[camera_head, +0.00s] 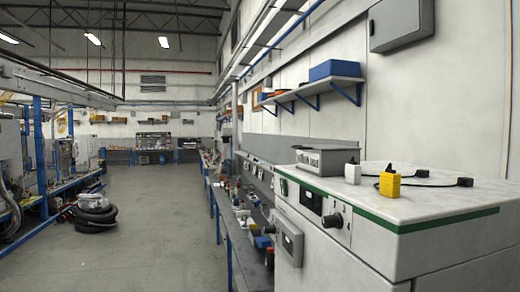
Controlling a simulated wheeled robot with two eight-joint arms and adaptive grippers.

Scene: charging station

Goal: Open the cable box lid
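A small grey box (321,162), likely the cable box, sits at the far left of the white cabinet's top (440,205). Dark lettering shows on its near side. Its lid (322,148) looks shut, but it is small in the view and I cannot be certain. A white plug (352,173) stands in front of the box, and a yellow plug (389,183) stands to the right of it. Black cables with dark connectors (465,182) lie further right on the cabinet top. Neither of my grippers is in view.
The white cabinet has a green stripe, a black knob (333,221) and a grey side box (289,240). A cluttered workbench (240,215) runs along the right wall. Open floor (160,230) lies to the left, with a black coiled hose (95,214) on it.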

